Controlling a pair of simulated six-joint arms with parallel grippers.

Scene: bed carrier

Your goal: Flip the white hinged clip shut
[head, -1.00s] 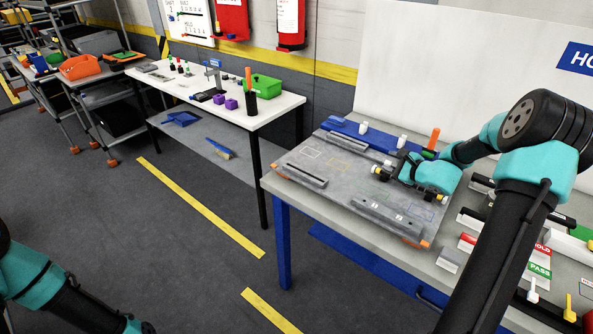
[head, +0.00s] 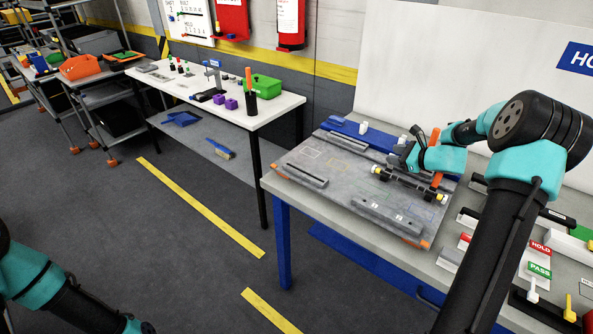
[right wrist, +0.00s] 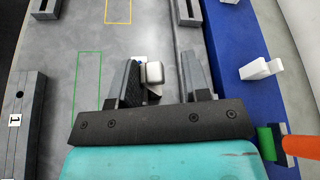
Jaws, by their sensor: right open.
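In the right wrist view a pale, blocky clip-like piece (right wrist: 153,75) stands between my right gripper's (right wrist: 168,80) two fingers, closer to the left finger. I cannot tell whether it touches that finger. A white upright clip (right wrist: 258,68) stands on the blue strip, right of the fingers; it also shows in the head view (head: 402,139), just behind my right gripper (head: 400,155). Another white clip (head: 363,127) stands farther left on the strip. The right gripper is open over the back of the grey plate (head: 345,187).
A shaft with yellow and black ends (head: 410,184) lies on the plate in front of the gripper. An orange handle (head: 436,140) stands close by the right arm. Grey rails (head: 388,214) edge the plate.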

